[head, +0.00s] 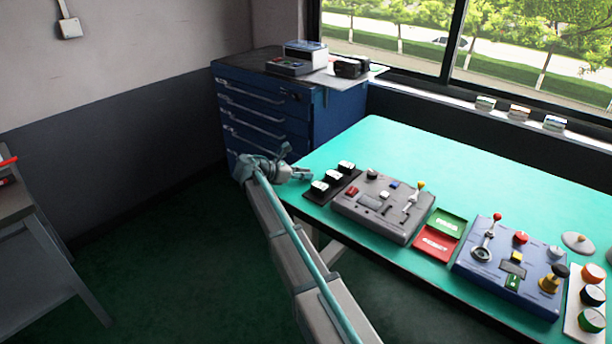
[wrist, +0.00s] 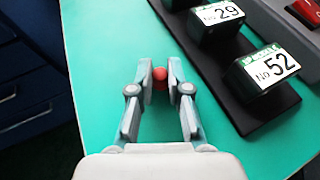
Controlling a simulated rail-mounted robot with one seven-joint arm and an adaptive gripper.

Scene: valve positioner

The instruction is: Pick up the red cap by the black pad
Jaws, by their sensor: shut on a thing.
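The red cap (wrist: 160,74) is a small round red thing between my fingertips in the wrist view. My gripper (head: 303,174) is at the near left edge of the green table, and its jaws are shut on the cap. The fingers hide the cap's sides, and I cannot make it out in the head view. I cannot tell whether it touches the table. The black pad (wrist: 207,85) lies just right of my gripper, apart from it, with numbered blocks on it. It also shows in the head view (head: 341,190).
A grey control box (head: 365,222) stands right of the pad, then green and red trays (head: 436,243) and a blue control box (head: 490,270). A blue drawer cabinet (head: 290,120) stands behind the table's left end. The back of the table (head: 430,160) is clear.

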